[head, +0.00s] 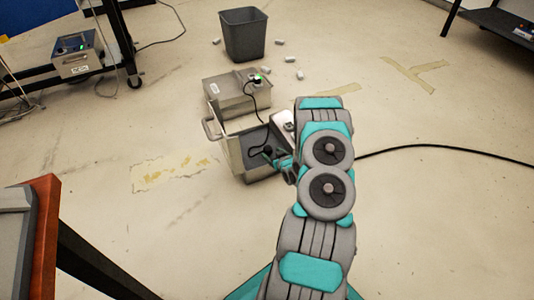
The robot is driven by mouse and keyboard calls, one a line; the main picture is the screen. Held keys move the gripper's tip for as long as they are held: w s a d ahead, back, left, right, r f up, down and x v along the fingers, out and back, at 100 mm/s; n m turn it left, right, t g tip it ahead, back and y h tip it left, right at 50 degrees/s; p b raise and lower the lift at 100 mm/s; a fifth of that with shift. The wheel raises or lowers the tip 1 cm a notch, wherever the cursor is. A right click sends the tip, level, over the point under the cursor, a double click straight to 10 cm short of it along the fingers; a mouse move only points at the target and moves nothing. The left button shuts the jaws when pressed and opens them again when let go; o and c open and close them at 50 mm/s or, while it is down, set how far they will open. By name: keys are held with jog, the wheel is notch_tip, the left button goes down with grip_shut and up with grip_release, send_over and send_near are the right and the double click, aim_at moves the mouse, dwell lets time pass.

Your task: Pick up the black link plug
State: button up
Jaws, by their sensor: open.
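A black plug-like piece (267,151) at the end of a black cable (252,100) shows low inside an open metal bin (237,160), near the picture's middle. My gripper (274,159) is open at the bin's right side, right by the lower black piece. The gripper is small and partly hidden by my arm, so I cannot tell whether it touches that piece.
A grey waste bin (244,35) stands behind the box, with several small pale pieces (290,59) on the floor. A thick black cable (440,148) runs right across the floor. A wooden-edged table (44,230) stands at the lower left. The floor at right is mostly free.

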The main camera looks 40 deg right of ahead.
aim_at(270, 151)
jog(key=shift+x, duration=2.55)
jog(key=shift+r, duration=0.1)
grip_shut()
